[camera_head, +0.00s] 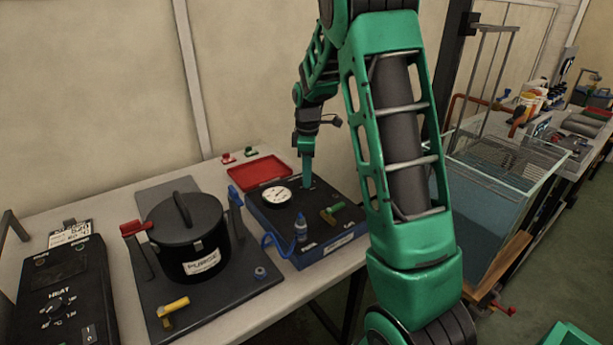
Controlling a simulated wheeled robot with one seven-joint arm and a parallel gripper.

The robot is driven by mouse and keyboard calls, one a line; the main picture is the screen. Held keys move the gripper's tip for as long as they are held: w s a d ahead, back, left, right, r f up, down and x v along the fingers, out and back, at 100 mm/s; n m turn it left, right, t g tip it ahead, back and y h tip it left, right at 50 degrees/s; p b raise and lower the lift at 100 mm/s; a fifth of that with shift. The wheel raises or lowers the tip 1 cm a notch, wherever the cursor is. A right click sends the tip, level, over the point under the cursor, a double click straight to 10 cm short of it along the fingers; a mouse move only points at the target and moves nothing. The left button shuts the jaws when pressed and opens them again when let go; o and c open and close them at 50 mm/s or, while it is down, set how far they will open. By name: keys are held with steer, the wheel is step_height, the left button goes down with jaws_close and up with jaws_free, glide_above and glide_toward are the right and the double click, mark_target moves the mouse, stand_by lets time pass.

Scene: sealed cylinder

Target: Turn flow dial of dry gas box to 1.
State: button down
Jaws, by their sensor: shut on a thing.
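The dry gas box (338,224) is a low black box with a blue front edge at the right of the table. It carries a round white gauge (277,196), a blue hose fitting (301,226) and a small lever with green and yellow parts (331,213). My gripper (307,184) points down at the back of its top, right of the gauge. It is shut on what seems to be the flow dial; the fingers hide the dial, so its setting cannot be read.
A black lidded pot labelled PURGE (186,240) stands on a dark plate, with red and yellow handles near it. A black heat control box (66,290) is at the left. A red tray (259,172) lies behind the gas box. A clear tank (495,200) stands right.

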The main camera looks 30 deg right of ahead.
steer(key=shift+w+d+r+n, duration=0.1)
steer(key=shift+w+r+n, duration=0.1)
steer(key=shift+n, duration=0.5)
steer(key=c, duration=1.5)
jaws_free()
steer(key=shift+f, duration=0.1)
steer(key=shift+c, duration=0.2)
steer(key=shift+s, duration=0.1)
step_height(320, 180, up, 11)
steer(key=shift+f, duration=0.2)
